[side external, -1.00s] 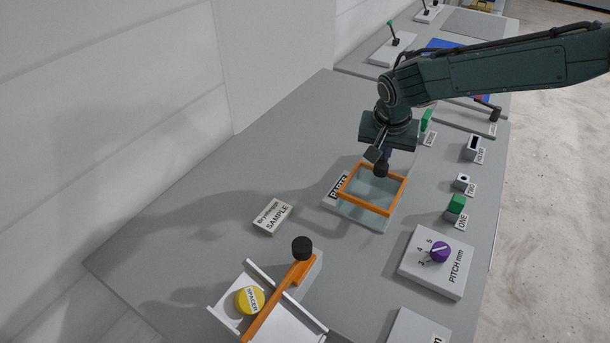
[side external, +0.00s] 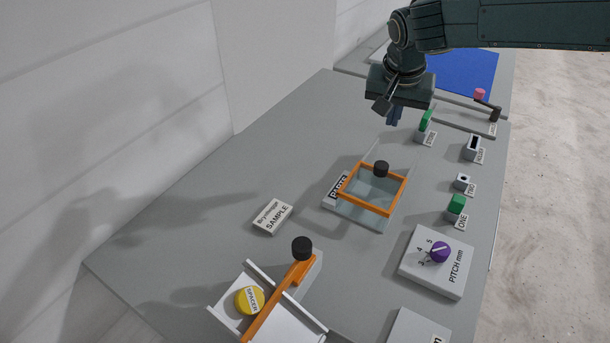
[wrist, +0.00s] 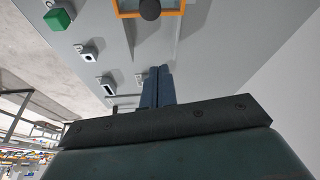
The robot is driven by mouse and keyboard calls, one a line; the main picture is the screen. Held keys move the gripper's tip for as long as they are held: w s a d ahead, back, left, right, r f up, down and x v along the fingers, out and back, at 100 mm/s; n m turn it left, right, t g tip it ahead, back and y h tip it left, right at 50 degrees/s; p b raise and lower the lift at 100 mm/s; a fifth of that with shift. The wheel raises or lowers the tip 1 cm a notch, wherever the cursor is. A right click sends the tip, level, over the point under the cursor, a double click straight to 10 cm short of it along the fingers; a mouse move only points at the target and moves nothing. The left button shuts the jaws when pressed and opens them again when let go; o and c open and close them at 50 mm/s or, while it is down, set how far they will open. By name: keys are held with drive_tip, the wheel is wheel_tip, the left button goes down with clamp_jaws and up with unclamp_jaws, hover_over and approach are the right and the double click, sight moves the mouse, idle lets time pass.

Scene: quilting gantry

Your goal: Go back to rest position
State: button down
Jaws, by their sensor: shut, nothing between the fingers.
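My gripper (side external: 394,116) hangs in the air above the table, up and to the right of the orange-framed clear lid. Its blue fingers are shut and empty, and they also show together in the wrist view (wrist: 158,86). The orange-framed lid (side external: 352,191) lies flat over the clear box marked PARTS, with a black knob (side external: 380,169) on its far edge. The knob and part of the frame also show at the top of the wrist view (wrist: 150,10). My gripper is clear of the knob.
A white PITCH mm block (side external: 425,275) with a purple dial stands at the right. Small labelled blocks, such as ONE (side external: 457,206), TWO (side external: 463,182) and HOLDER (side external: 472,149), line the right edge. A yellow SPACER disc (side external: 249,300) lies near an orange bar with a black knob.

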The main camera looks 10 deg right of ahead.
drive_tip(key=shift+r, duration=0.2)
drive_tip(key=s+d+r+n+t+y, duration=0.1)
drive_tip(key=s+d+r+n, duration=0.2)
drive_tip(key=s+d+r, duration=1.1)
drive_tip(key=s+d+f+n, duration=0.1)
drive_tip(key=s+d+f, duration=0.1)
drive_tip(key=s, duration=0.9)
drive_tip(key=s+d+f+n+t+y, duration=0.1)
drive_tip(key=s+d+f+n, duration=0.1)
drive_tip(key=s, duration=1)
drive_tip(key=shift+d+n, duration=0.3)
drive_tip(key=shift+d, duration=0.3)
drive_tip(key=shift+s+f, duration=0.1)
